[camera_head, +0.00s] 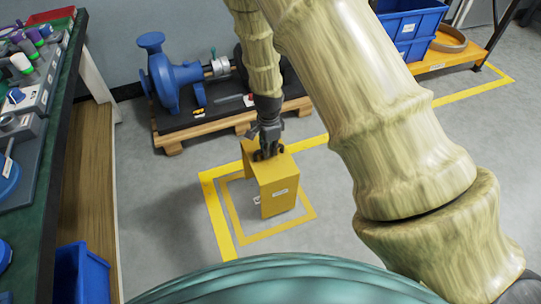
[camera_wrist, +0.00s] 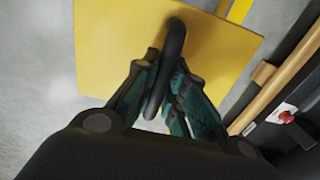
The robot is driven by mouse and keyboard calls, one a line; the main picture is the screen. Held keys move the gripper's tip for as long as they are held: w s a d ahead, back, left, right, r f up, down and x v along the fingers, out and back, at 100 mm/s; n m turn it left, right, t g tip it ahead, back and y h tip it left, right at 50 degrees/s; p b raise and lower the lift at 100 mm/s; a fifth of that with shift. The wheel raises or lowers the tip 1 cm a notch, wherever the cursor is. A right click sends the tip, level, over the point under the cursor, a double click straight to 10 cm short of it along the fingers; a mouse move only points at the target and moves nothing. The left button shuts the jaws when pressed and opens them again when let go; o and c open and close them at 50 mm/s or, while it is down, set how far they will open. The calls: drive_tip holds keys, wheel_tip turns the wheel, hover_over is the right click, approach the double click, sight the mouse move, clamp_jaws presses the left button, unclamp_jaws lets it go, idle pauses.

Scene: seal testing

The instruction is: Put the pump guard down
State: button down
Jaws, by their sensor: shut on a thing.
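The pump guard (camera_head: 280,185) is a yellow box-like cover with a small white label, standing over the yellow square marked on the floor. My gripper (camera_head: 268,145) is above its top, pointing down. In the wrist view the guard's yellow top (camera_wrist: 110,45) carries a dark loop handle (camera_wrist: 172,55). The fingers of my gripper (camera_wrist: 165,85) are shut around this handle. The guard looks upright; I cannot tell whether its underside touches the floor.
A blue pump (camera_head: 172,75) on a dark base and wooden pallet (camera_head: 180,140) stands just behind. A green-topped bench (camera_head: 50,130) is at the left, with a blue bin (camera_head: 82,272) below. An orange shelf (camera_head: 440,60) with blue crates (camera_head: 410,25) is at the back right.

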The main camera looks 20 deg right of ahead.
drive_tip(key=shift+w+d+f+b, duration=0.1)
drive_tip(key=shift+w+d+b, duration=0.15)
drive_tip(key=shift+d, duration=0.35)
drive_tip(key=shift+f+b, duration=1.2)
drive_tip(key=shift+f, duration=0.6)
drive_tip(key=c, duration=1.5)
unclamp_jaws()
drive_tip(key=shift+s, duration=0.1)
wheel_tip(320, 180, up, 12)
drive_tip(key=p, duration=0.5)
